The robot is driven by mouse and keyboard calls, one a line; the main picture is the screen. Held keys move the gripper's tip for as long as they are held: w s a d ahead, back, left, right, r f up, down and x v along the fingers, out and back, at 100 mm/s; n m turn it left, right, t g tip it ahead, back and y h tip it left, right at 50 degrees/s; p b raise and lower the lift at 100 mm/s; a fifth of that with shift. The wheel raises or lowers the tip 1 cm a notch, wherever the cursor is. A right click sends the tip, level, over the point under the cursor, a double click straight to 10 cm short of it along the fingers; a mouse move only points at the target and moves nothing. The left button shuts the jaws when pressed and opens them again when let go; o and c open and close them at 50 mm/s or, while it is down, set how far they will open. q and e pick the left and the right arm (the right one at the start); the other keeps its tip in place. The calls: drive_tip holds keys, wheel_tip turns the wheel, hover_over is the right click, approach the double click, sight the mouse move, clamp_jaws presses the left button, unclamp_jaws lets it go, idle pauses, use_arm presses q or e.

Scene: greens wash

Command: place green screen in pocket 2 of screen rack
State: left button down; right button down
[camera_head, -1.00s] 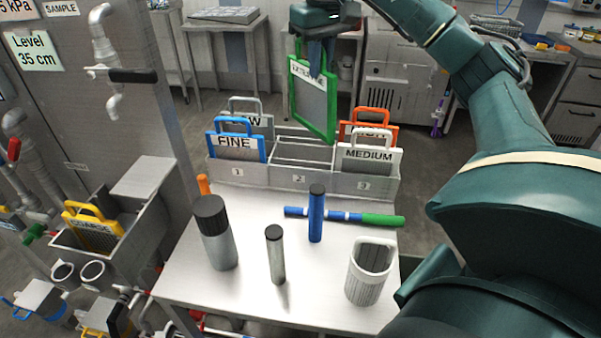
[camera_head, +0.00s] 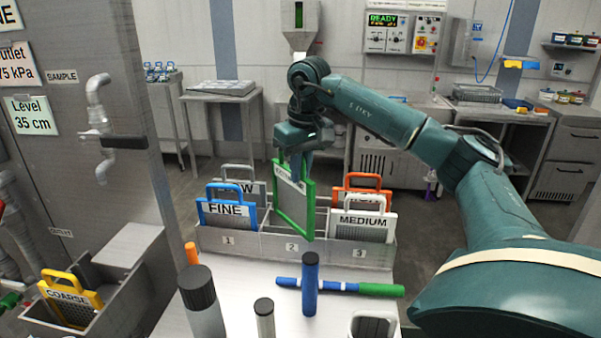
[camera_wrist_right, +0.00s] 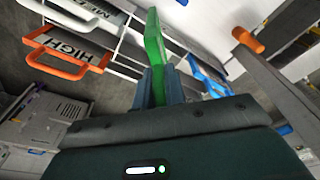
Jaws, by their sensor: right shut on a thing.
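The green-framed screen (camera_head: 294,200) hangs upright but slightly turned below my right gripper (camera_head: 300,160), which is shut on its top handle. In the wrist view the green frame (camera_wrist_right: 155,40) stands between the fingers (camera_wrist_right: 160,88). The screen rack (camera_head: 265,245) has pockets labelled 1, 2 and 3. The screen is over the middle pocket, number 2, and its lower corner overlaps the rack's front wall in the picture; I cannot tell whether its bottom edge is below the rim. My left gripper is not in view.
Pocket 1 holds the blue FINE screen (camera_head: 228,209) and a grey one (camera_head: 238,187). Pocket 3 holds the white MEDIUM screen (camera_head: 362,222) and an orange one (camera_head: 362,192). A blue upright cylinder (camera_head: 310,285) and a dark-capped bottle (camera_head: 202,305) stand in front.

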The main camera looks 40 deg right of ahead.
drive_tip(key=shift+f, duration=0.3)
drive_tip(key=shift+f, duration=0.6)
drive_tip(key=c, duration=1.5)
unclamp_jaws()
drive_tip(key=shift+o, duration=0.2)
wheel_tip(320, 180, up, 13)
drive_tip(key=s+p, duration=0.1)
drive_tip(key=p, duration=0.1)
drive_tip(key=shift+s, duration=0.25)
drive_tip(key=shift+a, duration=0.1)
